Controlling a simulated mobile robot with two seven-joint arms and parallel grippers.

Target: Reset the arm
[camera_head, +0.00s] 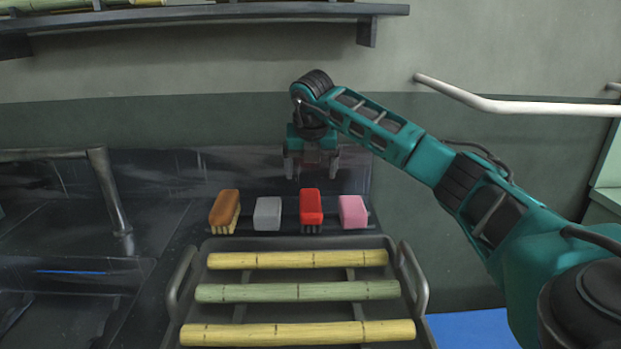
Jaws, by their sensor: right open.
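My right arm reaches in from the right side. Its gripper (312,166) points down, open and empty, above and behind the row of cleaning items on the dark counter. The gripper is nearest to the red brush (311,204) and the grey block (268,213), and looks apart from both. My left gripper does not show.
A brown brush (225,207) and a pink block (353,211) complete the row. A dark tray (424,290) in front holds a green cane (298,292) between two yellow canes (298,259). A faucet (108,190) and sink are left. A shelf (200,13) and white rail (510,105) are on the wall.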

